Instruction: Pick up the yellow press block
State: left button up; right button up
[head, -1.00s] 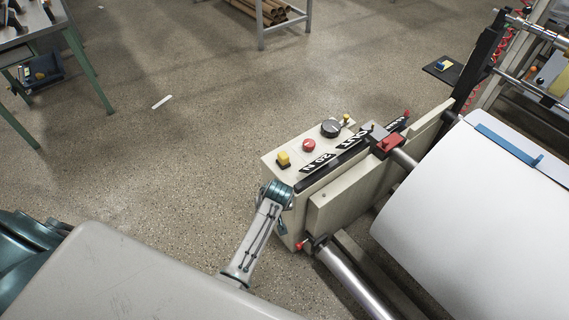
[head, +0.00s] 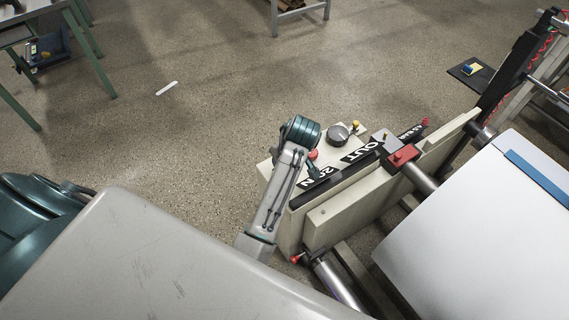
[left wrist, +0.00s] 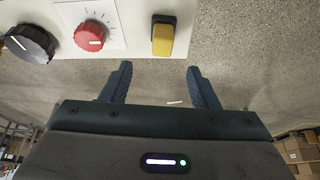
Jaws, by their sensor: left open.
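A yellow block (left wrist: 163,40) with a dark top end sits on the cream control panel in the left wrist view. My left gripper (left wrist: 161,84) is open and empty. Its two dark blue fingers point toward the panel, one on each side of the block's line, with the block ahead of and apart from the tips. In the head view my left arm reaches up to the panel. Its wrist hides the yellow block there, and I cannot make out the fingertips clearly. My right gripper is not in view.
A red knob (left wrist: 90,36) and a black knob (left wrist: 29,43) sit beside the block. The cream machine panel (head: 318,228) carries black label strips. A white paper roll (head: 470,225) is at right.

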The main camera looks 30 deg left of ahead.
pick_arm(q)
jog(key=x, duration=1)
jog(key=shift+s+a+f, duration=0.1)
jog(key=shift+s+f, duration=0.05)
jog(key=c, duration=1.1)
